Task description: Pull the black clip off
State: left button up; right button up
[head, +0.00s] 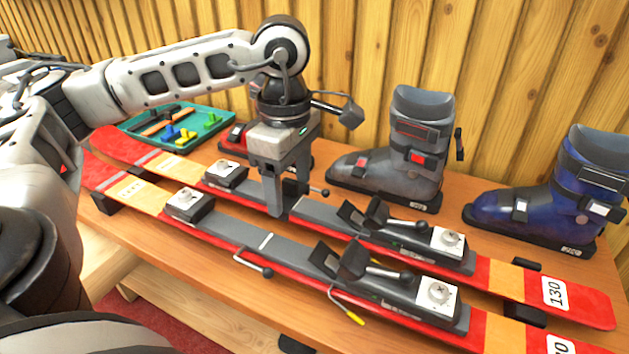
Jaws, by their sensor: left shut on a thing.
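My left gripper (283,190) points down over the rear red ski, at its middle. It is shut on a small dark piece, which looks like the black clip (294,188); the fingers hide much of it. A thin rod with a black knob (325,193) sticks out to the right, close by the fingers. I cannot tell whether the clip still touches the ski. The rear ski (120,147) and the front ski (140,193) lie side by side, each with grey and black bindings. My right gripper is not in view.
A grey boot (385,172) and a blue boot (500,208) stand behind the skis on the wooden bench (455,205). A green tray (205,140) with small coloured parts sits at the back left. A red object (235,135) is behind my gripper. The wooden wall closes the back.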

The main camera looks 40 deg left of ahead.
aim_at(284, 199)
pick_arm(q)
jog(key=shift+s+a+r, duration=0.1)
jog(key=shift+s+r, duration=0.15)
jog(key=shift+s, duration=0.15)
jog(key=shift+s+r+p, duration=0.25)
jog(key=shift+r+p, duration=0.1)
jog(key=shift+r, duration=0.2)
jog(key=shift+r+p, duration=1.65)
jog(key=shift+r, duration=0.85)
